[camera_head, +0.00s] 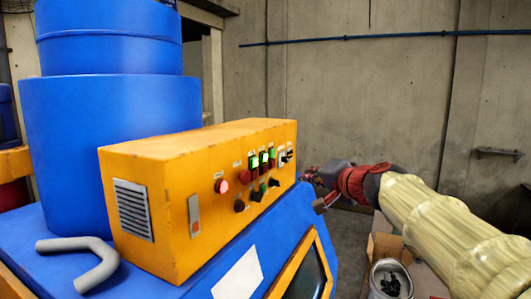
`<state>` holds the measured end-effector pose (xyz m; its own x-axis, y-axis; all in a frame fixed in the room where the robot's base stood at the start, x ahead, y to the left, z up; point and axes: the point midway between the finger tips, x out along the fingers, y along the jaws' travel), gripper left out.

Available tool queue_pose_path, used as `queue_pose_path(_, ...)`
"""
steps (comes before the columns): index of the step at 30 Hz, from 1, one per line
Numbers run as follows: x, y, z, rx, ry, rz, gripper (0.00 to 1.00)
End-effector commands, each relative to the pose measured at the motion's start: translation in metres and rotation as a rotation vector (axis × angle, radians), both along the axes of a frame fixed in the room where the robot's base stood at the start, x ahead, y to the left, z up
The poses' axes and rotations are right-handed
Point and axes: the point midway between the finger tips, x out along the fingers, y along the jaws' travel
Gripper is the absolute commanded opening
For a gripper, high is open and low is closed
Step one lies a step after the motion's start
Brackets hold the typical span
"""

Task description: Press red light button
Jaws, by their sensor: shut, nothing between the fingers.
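The yellow control box (155,190) sits on the blue machine (215,270). Its front panel carries a round red button (221,186) and a second, smaller red one (245,177) to the right. Green lit switches (263,159) stand in a row beside them, with dark knobs (256,195) below. My gripper (315,192) is just right of the box's right end, apart from both red buttons in the picture. It is shut and empty. Its fingertips are small and dark here, and its depth relative to the panel is hard to tell.
A blue drum (120,130) stands behind the box. A grey bent handle (90,258) lies on the machine's left. A cardboard box (380,246) and a can with dark contents (391,280) are below my arm. The concrete wall (350,90) is behind.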

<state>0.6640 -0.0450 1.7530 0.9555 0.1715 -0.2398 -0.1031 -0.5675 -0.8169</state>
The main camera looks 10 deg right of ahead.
Motion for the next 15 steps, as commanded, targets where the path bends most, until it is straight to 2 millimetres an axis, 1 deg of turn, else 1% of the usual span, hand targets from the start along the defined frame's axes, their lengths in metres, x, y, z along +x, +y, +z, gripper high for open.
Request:
queue_pose_path(1,0.0033,-0.0029,0.007,0.008,-0.005,-0.006,0.0)
queue_pose_path(3,0.0056,-0.0048,0.01,0.015,-0.01,-0.011,0.0)
queue_pose_path(15,0.0068,-0.0036,0.0095,0.016,-0.011,-0.012,0.0)
